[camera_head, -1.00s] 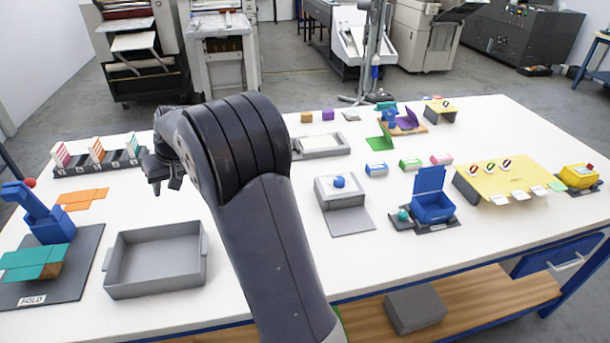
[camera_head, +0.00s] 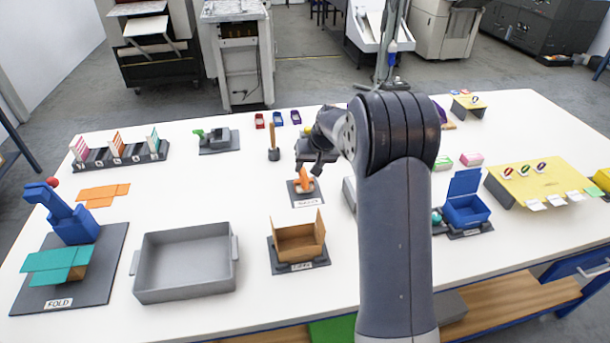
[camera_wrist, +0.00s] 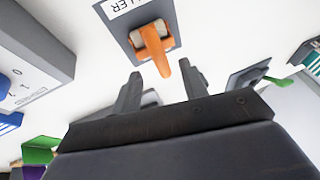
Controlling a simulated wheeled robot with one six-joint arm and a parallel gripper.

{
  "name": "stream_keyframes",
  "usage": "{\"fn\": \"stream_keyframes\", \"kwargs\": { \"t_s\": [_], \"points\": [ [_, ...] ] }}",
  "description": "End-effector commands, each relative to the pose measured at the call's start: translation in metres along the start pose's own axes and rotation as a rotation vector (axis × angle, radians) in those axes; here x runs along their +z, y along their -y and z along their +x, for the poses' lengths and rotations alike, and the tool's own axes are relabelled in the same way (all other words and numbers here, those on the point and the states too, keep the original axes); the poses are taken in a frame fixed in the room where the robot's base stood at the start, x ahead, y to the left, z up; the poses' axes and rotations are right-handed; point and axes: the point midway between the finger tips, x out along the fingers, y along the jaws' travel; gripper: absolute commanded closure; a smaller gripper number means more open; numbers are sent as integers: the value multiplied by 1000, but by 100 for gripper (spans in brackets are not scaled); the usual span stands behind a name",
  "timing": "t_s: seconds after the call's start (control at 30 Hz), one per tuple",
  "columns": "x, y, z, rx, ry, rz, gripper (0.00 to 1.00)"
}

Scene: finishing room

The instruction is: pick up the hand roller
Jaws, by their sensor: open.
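The hand roller (camera_head: 305,181) is orange and rests on a small dark labelled base (camera_head: 296,196) near the middle of the white table. In the wrist view the orange roller (camera_wrist: 155,45) lies on its base (camera_wrist: 129,35), whose label ends in "LLER", with its handle pointing toward the jaws. My gripper (camera_head: 311,168) is just behind and above the roller in the head view. In the wrist view my gripper (camera_wrist: 162,82) has its two fingers apart, with the handle's end near the gap between them. I cannot tell how far the fingers are above it.
An open cardboard box (camera_head: 298,242) stands in front of the roller, and a grey tray (camera_head: 185,266) is to its left. A dark holder with a brown upright handle (camera_head: 273,137) is behind left. A grey box (camera_wrist: 35,50) is beside the roller in the wrist view.

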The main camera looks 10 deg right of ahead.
Motion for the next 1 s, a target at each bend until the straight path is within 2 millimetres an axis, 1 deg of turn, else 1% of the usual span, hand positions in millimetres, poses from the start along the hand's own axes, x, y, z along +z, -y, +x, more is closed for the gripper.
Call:
{"fn": "stream_keyframes", "kwargs": {
  "t_s": [0.13,0.27,0.37,0.57,1.0],
  "points": [
    [-1,1,19,1,3,0,59],
    [-1,1,30,1,2,-1,59],
    [-1,1,34,1,0,0,59],
    [-1,1,34,1,-1,0,59],
    [-1,1,33,1,0,0,95]
  ]
}}
